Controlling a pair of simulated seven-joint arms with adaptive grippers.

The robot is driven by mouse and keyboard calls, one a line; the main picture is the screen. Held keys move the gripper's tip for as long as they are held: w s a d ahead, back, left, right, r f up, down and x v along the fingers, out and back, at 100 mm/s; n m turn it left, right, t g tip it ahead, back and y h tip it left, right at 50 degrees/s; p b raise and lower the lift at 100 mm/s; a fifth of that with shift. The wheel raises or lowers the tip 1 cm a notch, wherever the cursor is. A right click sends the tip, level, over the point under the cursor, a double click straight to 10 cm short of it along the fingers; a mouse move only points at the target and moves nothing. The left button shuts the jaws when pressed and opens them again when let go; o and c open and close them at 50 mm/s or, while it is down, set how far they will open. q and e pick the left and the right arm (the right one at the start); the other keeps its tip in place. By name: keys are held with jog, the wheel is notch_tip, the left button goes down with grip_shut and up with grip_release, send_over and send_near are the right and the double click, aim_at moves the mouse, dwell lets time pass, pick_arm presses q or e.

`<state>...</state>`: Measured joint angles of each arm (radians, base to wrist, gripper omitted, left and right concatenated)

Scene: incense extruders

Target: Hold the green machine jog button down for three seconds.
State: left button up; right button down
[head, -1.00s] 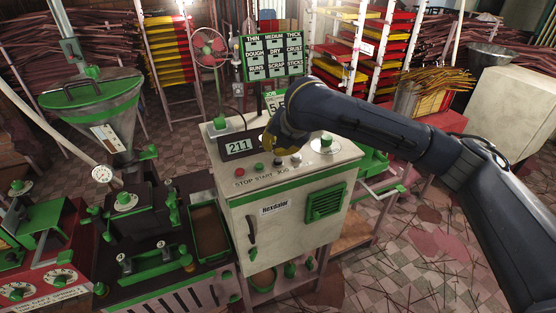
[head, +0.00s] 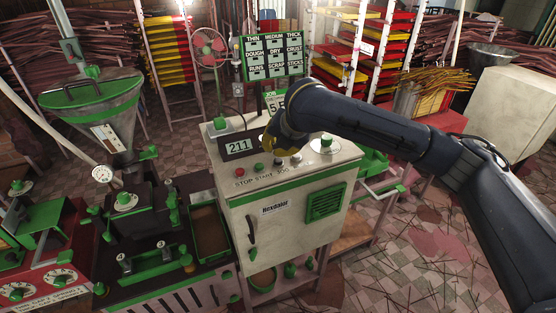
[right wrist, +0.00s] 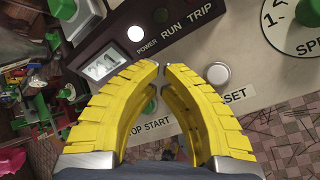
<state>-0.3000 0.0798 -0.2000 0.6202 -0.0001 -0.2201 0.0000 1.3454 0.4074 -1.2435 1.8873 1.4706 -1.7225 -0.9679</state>
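The machine is a cream cabinet (head: 240,222) with green trim and a sloped control panel on top. A row of buttons on it is labelled STOP, START and JOG. The jog button (head: 278,162) appears small and pale above its label in the head view. My right gripper (right wrist: 163,68) has yellow fingers with their tips together and nothing between them. It is low over the panel, by the jog button; the head view does not show whether they touch. In the right wrist view the fingers hide the JOG label. My left gripper is out of view.
A red STOP button (head: 240,171) is left of the jog button. A white button (right wrist: 218,74) by the RESET label is right of the fingertips. The digital display (head: 238,146) reads 211. A speed dial (head: 326,143) stands at the panel's right.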

jog(key=shift+f, duration=0.8)
dwell(0.9)
jog(key=shift+r, duration=0.15)
dwell(3.2)
jog(key=shift+r, duration=0.8)
jog(key=shift+r, duration=0.1)
jog(key=shift+r, duration=2.4)
jog(key=shift+w, duration=0.1)
